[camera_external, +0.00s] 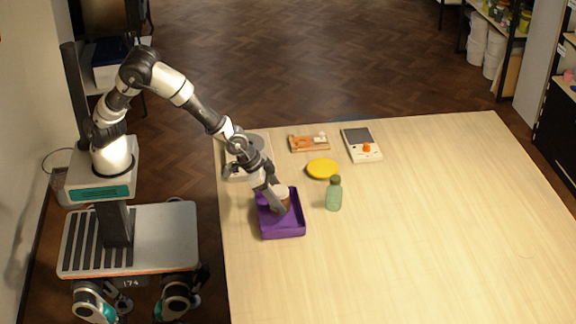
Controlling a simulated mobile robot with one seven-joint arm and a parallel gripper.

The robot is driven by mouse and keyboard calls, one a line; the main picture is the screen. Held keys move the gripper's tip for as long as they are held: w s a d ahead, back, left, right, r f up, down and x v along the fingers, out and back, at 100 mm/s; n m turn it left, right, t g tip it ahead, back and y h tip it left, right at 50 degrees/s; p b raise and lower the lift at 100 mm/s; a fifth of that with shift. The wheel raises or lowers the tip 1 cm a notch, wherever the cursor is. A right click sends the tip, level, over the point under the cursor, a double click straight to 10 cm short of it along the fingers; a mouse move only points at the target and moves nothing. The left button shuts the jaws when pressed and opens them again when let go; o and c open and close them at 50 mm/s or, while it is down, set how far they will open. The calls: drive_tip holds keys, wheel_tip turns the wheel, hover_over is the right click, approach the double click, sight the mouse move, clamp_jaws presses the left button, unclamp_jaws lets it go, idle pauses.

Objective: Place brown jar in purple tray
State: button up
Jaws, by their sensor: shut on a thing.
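The purple tray (284,230) lies on the table near its left edge. The brown jar (285,193), with a pale top, shows at my gripper (281,205) over the tray. My gripper points down and is shut on the jar, whose lower part is within the tray's outline. My fingers hide part of the jar. I cannot tell whether the jar touches the tray floor.
A green bottle (334,195) stands right of the tray. A yellow disc (322,168) lies behind it. The table's right side is clear.

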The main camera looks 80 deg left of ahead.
drive_tip(key=shift+f, duration=1.35)
drive_tip(key=shift+f+b, duration=0.15)
drive_tip(key=shift+b, duration=0.2)
drive_tip(key=o, duration=1.2)
drive_tip(key=shift+o, duration=0.2)
drive_tip(key=shift+s+r, duration=0.1)
drive_tip(key=shift+r, duration=0.35)
drive_tip(key=p+v, duration=0.4)
drive_tip(key=v, duration=0.7)
drive_tip(key=shift+s, duration=0.2)
drive_tip(key=shift+r, duration=0.1)
